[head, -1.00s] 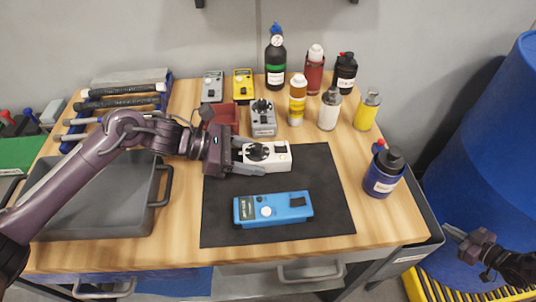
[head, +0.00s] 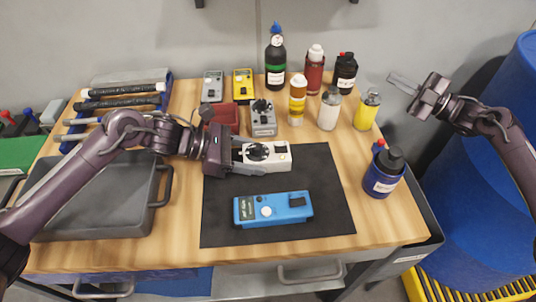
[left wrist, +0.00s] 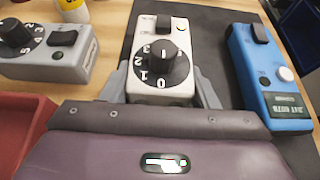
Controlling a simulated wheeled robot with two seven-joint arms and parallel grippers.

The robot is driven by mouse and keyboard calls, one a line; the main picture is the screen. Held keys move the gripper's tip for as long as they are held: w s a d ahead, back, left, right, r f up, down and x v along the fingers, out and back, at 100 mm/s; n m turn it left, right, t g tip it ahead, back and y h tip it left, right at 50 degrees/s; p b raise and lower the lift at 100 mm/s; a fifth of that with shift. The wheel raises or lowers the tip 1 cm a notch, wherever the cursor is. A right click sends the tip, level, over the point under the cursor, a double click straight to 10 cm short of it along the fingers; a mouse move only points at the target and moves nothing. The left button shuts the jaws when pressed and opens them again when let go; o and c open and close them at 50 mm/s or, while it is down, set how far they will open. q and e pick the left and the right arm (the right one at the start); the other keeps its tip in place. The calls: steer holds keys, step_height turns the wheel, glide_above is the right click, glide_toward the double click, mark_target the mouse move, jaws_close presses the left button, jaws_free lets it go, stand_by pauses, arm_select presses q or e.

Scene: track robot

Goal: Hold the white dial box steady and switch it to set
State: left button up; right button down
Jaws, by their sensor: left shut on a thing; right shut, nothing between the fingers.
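The white dial box (head: 279,161) lies on the black mat (head: 325,222) in the head view. In the left wrist view the white dial box (left wrist: 157,92) shows a black dial with numbers around it and a dark switch at its far end. My left gripper (head: 262,157) is shut on the white box, one finger along each long side; the fingers also show in the left wrist view (left wrist: 160,85). My right gripper (head: 403,84) is shut and empty, raised at the right above the yellow can's side of the table. The switch's setting is too small to read.
A blue box (head: 273,209) lies on the mat nearer the front. A grey dial box (head: 263,118) and a red bin (head: 222,118) stand behind the white box. Several bottles and cans stand at the back right, with a dark blue bottle (head: 382,173) at the right edge.

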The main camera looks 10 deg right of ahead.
arm_select(q)
steer(key=shift+f, duration=0.1)
arm_select(e)
steer(key=s+a+r+n+g+y, duration=0.1)
steer(key=a+r+n+g+y, duration=0.15)
steer(key=a+r+n, duration=0.45)
steer(key=s+a+r+n+g+y, duration=0.1)
steer(key=a+r+n+g+y, duration=0.2)
steer(key=r, duration=0.9)
steer(key=s+a+r+n+g+h, duration=0.1)
steer(key=s+a+r+n+g, duration=0.3)
steer(key=a, duration=0.3)
steer(key=s+a+r+n+g, duration=0.2)
steer(key=a+r+n, duration=0.3)
steer(key=a+n, duration=0.15)
steer(key=s+a+f+n+g+h, duration=0.1)
steer(key=a+f+n+g+h, duration=0.1)
steer(key=a+f+n+h, duration=1.25)
steer(key=n+t+h, duration=0.1)
steer(key=n+h, duration=0.2)
steer(key=h, duration=0.2)
glide_toward(277, 148)
steer(key=shift+a+f, duration=0.2)
steer(key=shift+f, duration=2.5)
